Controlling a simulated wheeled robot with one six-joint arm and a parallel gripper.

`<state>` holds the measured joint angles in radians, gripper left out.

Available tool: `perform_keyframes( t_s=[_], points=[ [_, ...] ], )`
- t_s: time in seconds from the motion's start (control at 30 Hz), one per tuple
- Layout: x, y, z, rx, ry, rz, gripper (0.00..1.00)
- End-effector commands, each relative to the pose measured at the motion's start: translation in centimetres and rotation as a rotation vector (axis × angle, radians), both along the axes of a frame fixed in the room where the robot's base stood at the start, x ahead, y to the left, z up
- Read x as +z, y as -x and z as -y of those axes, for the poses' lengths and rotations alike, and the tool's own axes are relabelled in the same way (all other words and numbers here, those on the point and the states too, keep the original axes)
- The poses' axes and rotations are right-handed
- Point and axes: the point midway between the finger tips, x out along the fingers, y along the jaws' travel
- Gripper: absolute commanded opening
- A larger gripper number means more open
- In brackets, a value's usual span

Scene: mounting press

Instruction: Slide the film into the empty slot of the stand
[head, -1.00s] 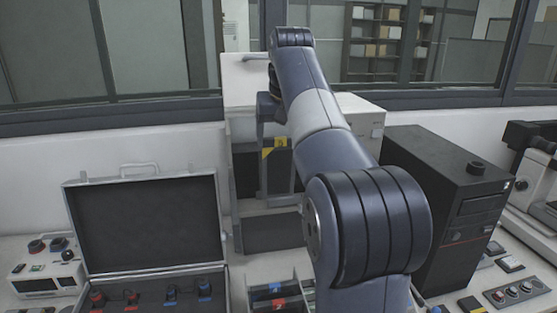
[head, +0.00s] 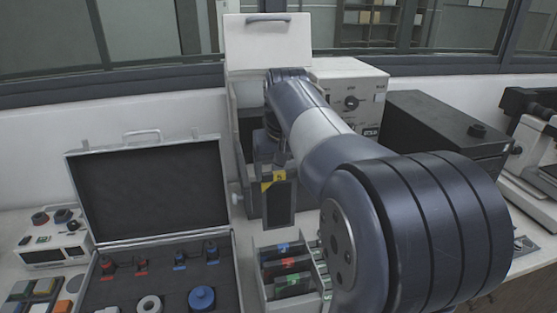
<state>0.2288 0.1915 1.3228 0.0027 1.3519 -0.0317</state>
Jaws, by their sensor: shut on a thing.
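A dark, flat film (head: 281,205) with a yellow label at its top hangs upright in front of the white press. My gripper (head: 275,160) is shut on the film's upper end; the arm partly hides the jaws. The white stand (head: 259,281) is below and nearer to me. It holds films with blue, red and green marks. The film is above and behind the stand, apart from it. My arm covers part of the stand's right side, and I cannot clearly make out the empty slot.
An open case (head: 145,205) with several knobs and a blue-topped part (head: 202,298) stands left of the stand. The white press (head: 268,48) is behind the film. A black tower (head: 440,125) and a microscope (head: 535,140) are at the right.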

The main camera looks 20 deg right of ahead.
Motion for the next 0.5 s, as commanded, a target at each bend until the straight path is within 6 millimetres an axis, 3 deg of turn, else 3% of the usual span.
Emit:
perform_keyframes(
  t_s=[0.2, 0.5],
  points=[
    [-2.2, 0.0, 0.0, 0.0, 0.0, 0.0, 0.05],
    [-2.3, 0.0, 0.0, 0.0, 0.0, 0.0, 0.05]
  ],
)
